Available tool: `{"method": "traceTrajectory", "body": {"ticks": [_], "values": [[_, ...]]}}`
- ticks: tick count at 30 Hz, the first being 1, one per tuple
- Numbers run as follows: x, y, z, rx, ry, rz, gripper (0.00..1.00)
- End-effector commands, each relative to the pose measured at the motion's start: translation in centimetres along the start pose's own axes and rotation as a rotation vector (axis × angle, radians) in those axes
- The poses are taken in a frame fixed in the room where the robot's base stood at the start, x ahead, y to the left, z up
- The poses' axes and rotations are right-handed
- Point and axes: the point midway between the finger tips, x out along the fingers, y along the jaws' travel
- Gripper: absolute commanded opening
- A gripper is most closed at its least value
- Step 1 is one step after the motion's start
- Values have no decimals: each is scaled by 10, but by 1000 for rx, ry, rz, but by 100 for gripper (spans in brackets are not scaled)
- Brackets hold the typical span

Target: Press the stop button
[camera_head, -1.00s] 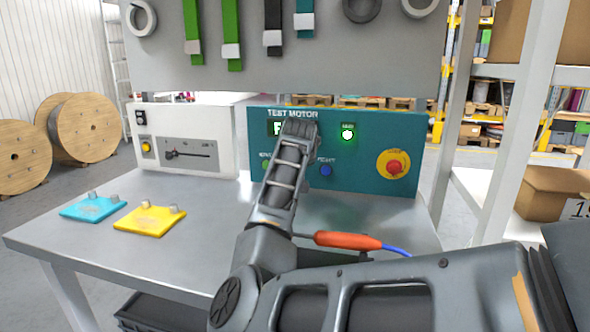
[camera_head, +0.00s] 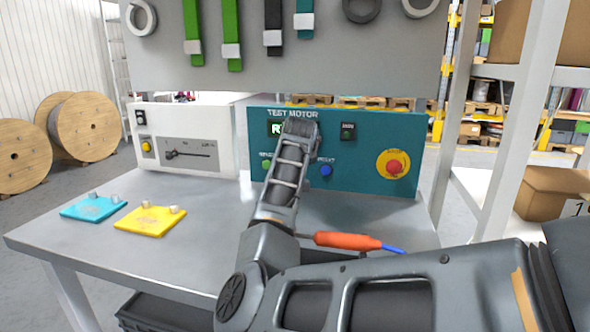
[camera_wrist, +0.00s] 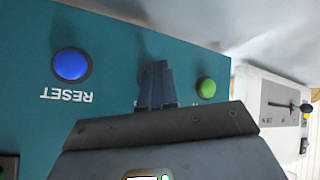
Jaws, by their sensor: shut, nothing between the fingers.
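The teal test motor panel (camera_head: 360,178) stands upright at the back of the bench. It carries a green button (camera_head: 267,164), a blue button (camera_head: 325,170) and a red mushroom button (camera_head: 394,167) on a yellow disc at the right. In the wrist view the panel appears upside down, with the blue button (camera_wrist: 72,64) marked RESET and the green button (camera_wrist: 206,88) either side of my gripper (camera_wrist: 156,78). My gripper is shut and empty, in front of a dark round part between those buttons. That part is mostly hidden, and I cannot tell whether they touch.
A screwdriver with an orange handle (camera_head: 347,241) lies on the bench (camera_head: 190,254), beside my arm. Blue (camera_head: 93,208) and yellow (camera_head: 150,219) plates lie at the left. A white control box (camera_head: 186,147) stands left of the panel.

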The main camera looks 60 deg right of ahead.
Motion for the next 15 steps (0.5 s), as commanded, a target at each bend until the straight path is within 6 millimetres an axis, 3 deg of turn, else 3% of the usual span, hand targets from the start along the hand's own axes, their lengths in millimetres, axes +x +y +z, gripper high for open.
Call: {"method": "traceTrajectory", "body": {"ticks": [15], "values": [[-12, -8, 8, -1, 0, 1, 0]]}}
